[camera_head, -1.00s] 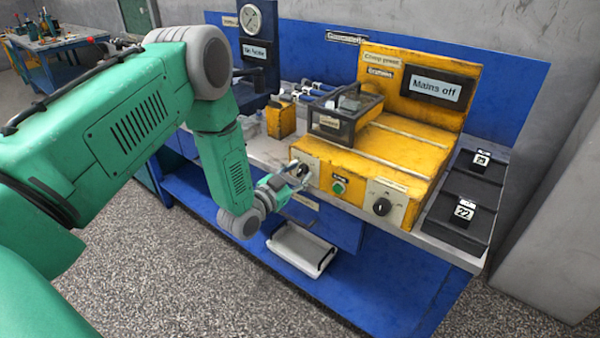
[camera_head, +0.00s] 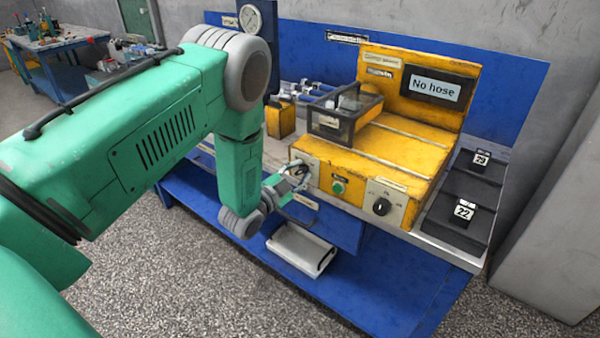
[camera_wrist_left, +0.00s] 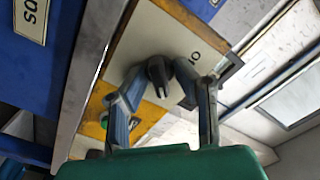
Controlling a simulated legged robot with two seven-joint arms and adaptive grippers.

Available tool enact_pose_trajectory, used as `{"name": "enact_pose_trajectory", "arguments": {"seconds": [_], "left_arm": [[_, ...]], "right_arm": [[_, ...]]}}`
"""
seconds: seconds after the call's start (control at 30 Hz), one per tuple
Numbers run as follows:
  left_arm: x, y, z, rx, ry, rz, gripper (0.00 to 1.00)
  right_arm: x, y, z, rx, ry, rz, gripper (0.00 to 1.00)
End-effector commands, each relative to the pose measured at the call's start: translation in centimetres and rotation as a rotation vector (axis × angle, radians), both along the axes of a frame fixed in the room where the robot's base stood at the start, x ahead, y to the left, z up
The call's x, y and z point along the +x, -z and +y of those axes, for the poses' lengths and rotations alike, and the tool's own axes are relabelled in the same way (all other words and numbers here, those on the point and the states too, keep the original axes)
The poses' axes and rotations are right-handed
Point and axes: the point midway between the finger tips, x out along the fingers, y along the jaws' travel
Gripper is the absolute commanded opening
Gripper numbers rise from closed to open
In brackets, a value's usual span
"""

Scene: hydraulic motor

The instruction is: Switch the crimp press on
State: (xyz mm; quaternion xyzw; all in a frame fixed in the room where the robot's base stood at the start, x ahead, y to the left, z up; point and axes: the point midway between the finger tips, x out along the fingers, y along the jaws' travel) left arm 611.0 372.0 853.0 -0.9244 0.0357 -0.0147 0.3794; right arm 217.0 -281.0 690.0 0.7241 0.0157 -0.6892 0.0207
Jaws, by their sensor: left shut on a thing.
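The crimp press (camera_head: 395,150) is a worn yellow machine on the bench. Its display (camera_head: 436,89) reads "No hose". My left gripper (camera_head: 299,174) is at the pale plate on the left of the press's front. In the left wrist view the gripper (camera_wrist_left: 159,80) is shut on a dark rotary switch knob (camera_wrist_left: 157,70), one finger on each side. An "O" mark shows on the plate (camera_wrist_left: 172,34) beside it. In the head view the fingers largely hide this knob. My right gripper is in neither view.
A green button (camera_head: 339,187) and a second black knob (camera_head: 381,207) are right of my gripper on the press front. A black guard frame (camera_head: 337,125) stands on the press. Black holders labelled 29 (camera_head: 480,160) and 22 (camera_head: 464,211) lie to the right.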

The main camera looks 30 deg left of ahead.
Motion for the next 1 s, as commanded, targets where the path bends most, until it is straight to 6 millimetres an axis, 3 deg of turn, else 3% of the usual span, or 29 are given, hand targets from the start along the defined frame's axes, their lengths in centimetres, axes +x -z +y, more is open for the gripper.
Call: {"name": "enact_pose_trajectory", "arguments": {"seconds": [0.3,0.33,0.73,1.0], "left_arm": [[-0.1,0.1,-0.1,0.023,0.002,0.000,0.00],[-0.1,0.1,-0.1,0.022,0.002,0.000,0.32],[-1.0,0.2,0.0,0.021,0.001,0.003,0.32],[-6.3,0.3,0.5,0.021,0.001,0.006,0.32]], "right_arm": [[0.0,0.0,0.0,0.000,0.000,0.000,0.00],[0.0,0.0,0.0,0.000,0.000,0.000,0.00],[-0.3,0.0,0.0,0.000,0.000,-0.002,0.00],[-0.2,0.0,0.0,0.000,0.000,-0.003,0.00]]}}
